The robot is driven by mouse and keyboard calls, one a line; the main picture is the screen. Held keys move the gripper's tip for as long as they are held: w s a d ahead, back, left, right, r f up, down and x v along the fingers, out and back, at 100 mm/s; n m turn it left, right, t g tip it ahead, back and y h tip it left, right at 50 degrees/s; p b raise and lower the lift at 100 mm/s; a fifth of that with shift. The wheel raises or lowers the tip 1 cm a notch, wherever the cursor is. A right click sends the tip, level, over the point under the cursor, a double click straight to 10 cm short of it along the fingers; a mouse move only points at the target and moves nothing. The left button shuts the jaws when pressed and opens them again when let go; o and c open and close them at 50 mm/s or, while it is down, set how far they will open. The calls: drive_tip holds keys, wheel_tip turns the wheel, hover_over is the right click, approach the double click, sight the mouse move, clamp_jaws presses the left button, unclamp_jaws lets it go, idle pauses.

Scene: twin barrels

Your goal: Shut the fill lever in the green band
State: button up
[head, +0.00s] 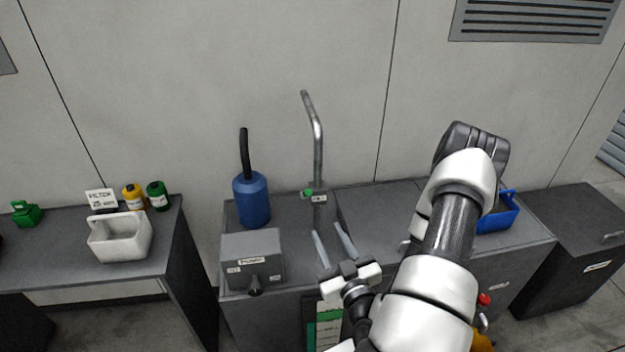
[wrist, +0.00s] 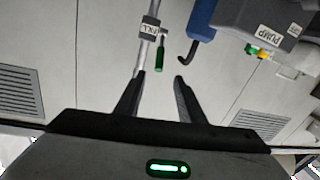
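The fill lever shows in the wrist view as a green handle (wrist: 159,58) hanging beside a grey pipe, by a block labelled FILL (wrist: 149,27). In the head view its green end (head: 308,192) is at the left of the small block on the upright bent pipe (head: 318,150). My gripper (head: 331,232) is open and empty, in front of and below the lever. In the wrist view the green handle is just beyond the gap between my fingertips (wrist: 160,76), apparently untouched. A gauge panel with green and white bands (head: 328,312) is low on the bench front, partly hidden; its level is unreadable.
Left of the pipe are a blue cylinder (head: 251,203) with a black hose and a grey pump box (head: 253,250). A white basin (head: 119,238) and small bottles are on the left bench. The wall is behind.

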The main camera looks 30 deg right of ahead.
drive_tip(key=b, duration=0.8)
approach(307, 192)
wheel_tip(307, 192, down, 4)
drive_tip(key=w+d, duration=0.1)
drive_tip(key=w, duration=0.1)
drive_tip(key=w+b, duration=0.1)
drive_tip(key=w, duration=0.2)
drive_tip(key=w+d+b, duration=0.1)
drive_tip(key=w, duration=0.3)
drive_tip(key=w+r+b, duration=0.1)
drive_tip(key=w, duration=0.2)
drive_tip(key=shift+w+d, duration=0.4)
clamp_jaws()
